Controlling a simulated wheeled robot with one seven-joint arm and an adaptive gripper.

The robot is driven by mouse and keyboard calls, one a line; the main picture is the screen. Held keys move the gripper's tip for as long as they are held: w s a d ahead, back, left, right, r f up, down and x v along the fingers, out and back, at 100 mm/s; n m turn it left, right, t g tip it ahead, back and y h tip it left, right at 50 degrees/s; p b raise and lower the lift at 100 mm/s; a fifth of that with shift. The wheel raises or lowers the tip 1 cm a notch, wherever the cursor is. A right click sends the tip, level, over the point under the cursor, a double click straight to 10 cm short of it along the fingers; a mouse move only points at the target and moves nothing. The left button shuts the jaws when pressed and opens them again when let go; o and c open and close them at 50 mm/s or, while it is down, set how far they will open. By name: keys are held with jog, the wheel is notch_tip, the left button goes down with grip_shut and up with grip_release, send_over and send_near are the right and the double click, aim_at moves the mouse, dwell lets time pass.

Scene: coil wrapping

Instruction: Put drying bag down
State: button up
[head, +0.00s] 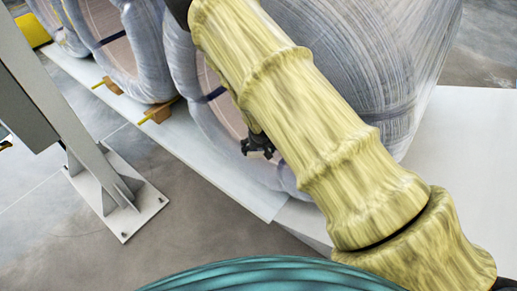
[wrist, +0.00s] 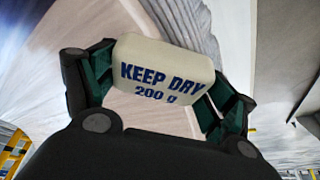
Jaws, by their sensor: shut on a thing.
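The drying bag (wrist: 160,70) is a white packet with blue print reading "KEEP DRY 200 g". It shows in the wrist view between the two fingers of my gripper (wrist: 163,88), which is shut on it. Behind the bag a pale, flat surface shows. In the head view my gripper (head: 258,146) is a small dark shape beside my yellow-sleeved arm, in front of a wrapped coil (head: 390,60). The bag cannot be made out in the head view. Whether the bag touches anything besides the fingers cannot be told.
More wrapped coils (head: 128,45) stand in a row at the upper left on a long white platform (head: 215,165), with small wooden wedges (head: 158,112) by them. A grey steel post with a bolted foot plate (head: 125,205) stands at the left. Grey floor (head: 190,240) lies open in front.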

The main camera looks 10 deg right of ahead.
jog(key=shift+f, duration=0.1)
jog(key=o, duration=1)
jog(key=shift+s+r, duration=0.1)
jog(key=shift+r, duration=0.3)
jog(key=p+v, duration=0.5)
jog(key=v, duration=0.6)
jog(key=shift+r, duration=0.15)
